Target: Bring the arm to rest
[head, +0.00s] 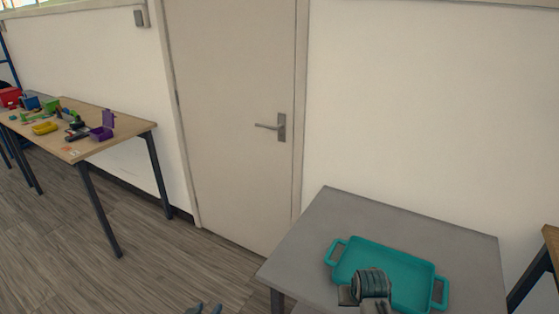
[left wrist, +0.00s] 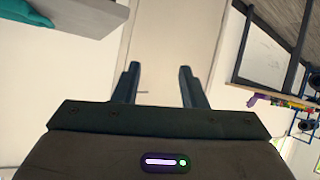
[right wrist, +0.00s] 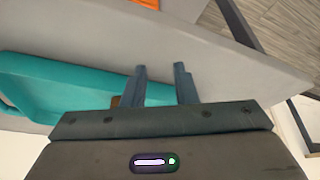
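My left gripper (head: 205,309) shows only its dark fingertips at the bottom edge of the head view, over the floor. In the left wrist view its fingers (left wrist: 158,85) are spread and empty, with the door behind them. My right arm shows in the head view in front of the teal tray, and its fingertips are hidden there. In the right wrist view the right gripper's fingers (right wrist: 161,80) stand a small gap apart with nothing between them. The teal tray (head: 338,270) lies on the grey table (head: 330,215).
A closed door (head: 235,110) is behind. Floor (head: 150,265) between the tables is clear. Another wooden table edge shows at far right.

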